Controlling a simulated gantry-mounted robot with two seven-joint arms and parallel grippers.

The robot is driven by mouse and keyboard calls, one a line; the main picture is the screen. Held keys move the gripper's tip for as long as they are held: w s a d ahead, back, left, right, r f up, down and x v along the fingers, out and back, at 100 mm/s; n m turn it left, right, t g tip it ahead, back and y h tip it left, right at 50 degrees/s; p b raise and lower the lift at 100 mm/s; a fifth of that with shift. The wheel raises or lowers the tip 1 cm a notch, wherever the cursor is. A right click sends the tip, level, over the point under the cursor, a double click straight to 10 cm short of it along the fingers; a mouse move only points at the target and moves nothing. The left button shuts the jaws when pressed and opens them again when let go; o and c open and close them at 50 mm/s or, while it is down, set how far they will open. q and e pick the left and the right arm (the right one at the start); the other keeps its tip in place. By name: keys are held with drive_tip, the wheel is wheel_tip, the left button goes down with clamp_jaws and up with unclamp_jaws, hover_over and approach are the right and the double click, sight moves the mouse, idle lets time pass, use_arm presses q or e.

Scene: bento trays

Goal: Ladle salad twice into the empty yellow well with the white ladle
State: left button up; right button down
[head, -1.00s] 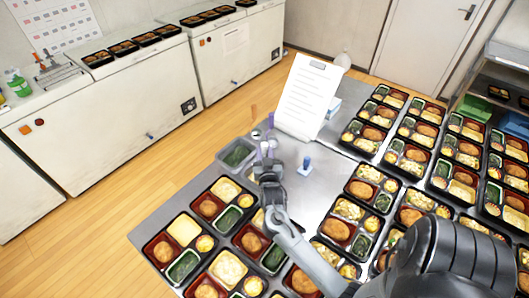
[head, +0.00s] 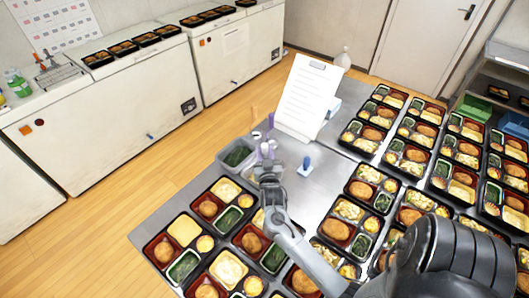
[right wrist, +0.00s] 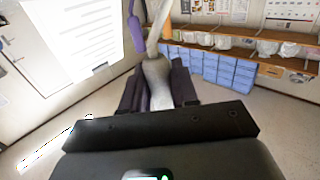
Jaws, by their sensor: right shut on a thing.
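My right gripper (head: 267,170) is at the back left of the steel table, beside a tub of dark green food (head: 238,156). In the right wrist view its dark fingers are shut on the pale handle of the white ladle (right wrist: 157,82), which runs upward in that picture. The ladle's bowl is hidden in both views. A plain yellow well (head: 183,229) shows no food in the tray at the left; another yellow well (head: 258,219) is partly behind my arm. The salad itself cannot be told clearly near the gripper. My left gripper is not in view.
Filled bento trays (head: 336,231) crowd the front and right. A bare steel strip lies between the tray groups.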

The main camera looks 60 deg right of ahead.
drive_tip(key=shift+a+r+p, duration=0.1)
drive_tip(key=shift+r+p, duration=4)
drive_tip(key=shift+r, duration=0.3)
